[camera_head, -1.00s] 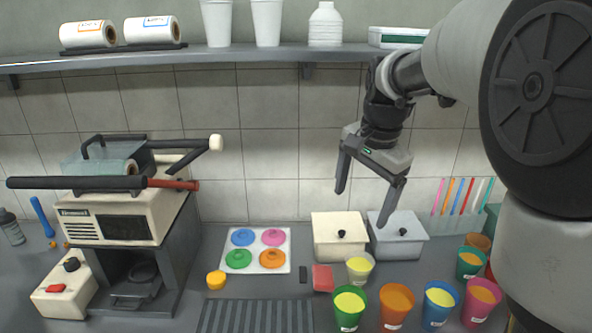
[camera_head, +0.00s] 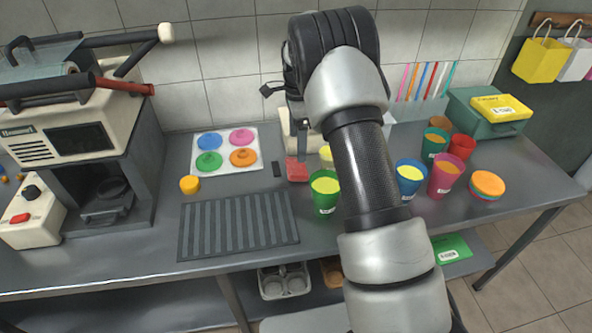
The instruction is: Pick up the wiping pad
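A small red block that looks like the wiping pad (camera_head: 297,171) lies on the counter, right of the paint-like lid tray and a small black piece. A green cup stands just in front of it. My arm reaches across the middle of the view, and its upper part is just right of the red block.
A grey ribbed drain mat (camera_head: 238,224) lies in front. The press (camera_head: 80,140) stands at left. Coloured cups, including a pink one (camera_head: 446,176), stand right of my arm. A white tray (camera_head: 252,137) holds coloured lids. A green box (camera_head: 488,112) sits at right.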

